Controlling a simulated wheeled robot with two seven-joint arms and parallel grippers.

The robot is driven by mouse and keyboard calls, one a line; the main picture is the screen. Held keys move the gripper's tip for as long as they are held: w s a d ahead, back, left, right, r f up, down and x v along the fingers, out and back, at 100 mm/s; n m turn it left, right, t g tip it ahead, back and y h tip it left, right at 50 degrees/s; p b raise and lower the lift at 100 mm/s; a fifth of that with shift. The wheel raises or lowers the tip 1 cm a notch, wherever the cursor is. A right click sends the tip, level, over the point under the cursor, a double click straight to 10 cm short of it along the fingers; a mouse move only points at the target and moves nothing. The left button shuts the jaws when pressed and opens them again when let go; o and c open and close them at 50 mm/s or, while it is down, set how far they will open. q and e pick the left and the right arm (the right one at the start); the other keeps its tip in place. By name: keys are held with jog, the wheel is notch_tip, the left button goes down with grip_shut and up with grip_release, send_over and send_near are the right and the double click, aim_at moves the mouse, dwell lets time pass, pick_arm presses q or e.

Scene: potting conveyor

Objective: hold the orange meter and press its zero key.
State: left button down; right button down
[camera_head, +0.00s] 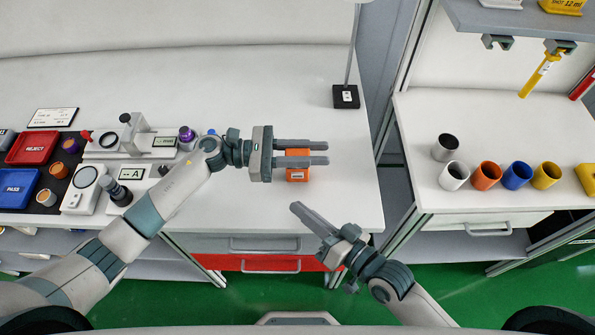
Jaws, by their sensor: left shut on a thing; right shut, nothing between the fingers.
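The orange meter (297,175) is a small orange box on the white bench, near its right end. My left gripper (327,153) reaches in from the left and is shut on the meter, its two fingers lying along the meter's far and near sides. The fingers cover part of the meter, and its zero key cannot be made out. My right gripper (302,214) is shut and empty.
Instruments crowd the bench's left, with a red REJECT tray (33,148) and a blue PASS tray (20,188). A black-based stand (346,97) rises at the back right. Colored cups, including an orange cup (486,176), stand on the right table. White bench around the meter is clear.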

pick_arm(q)
jog(key=c, duration=1.4)
grip_release()
jog(key=a, duration=1.2)
pick_arm(e)
jog(key=shift+r, duration=0.1)
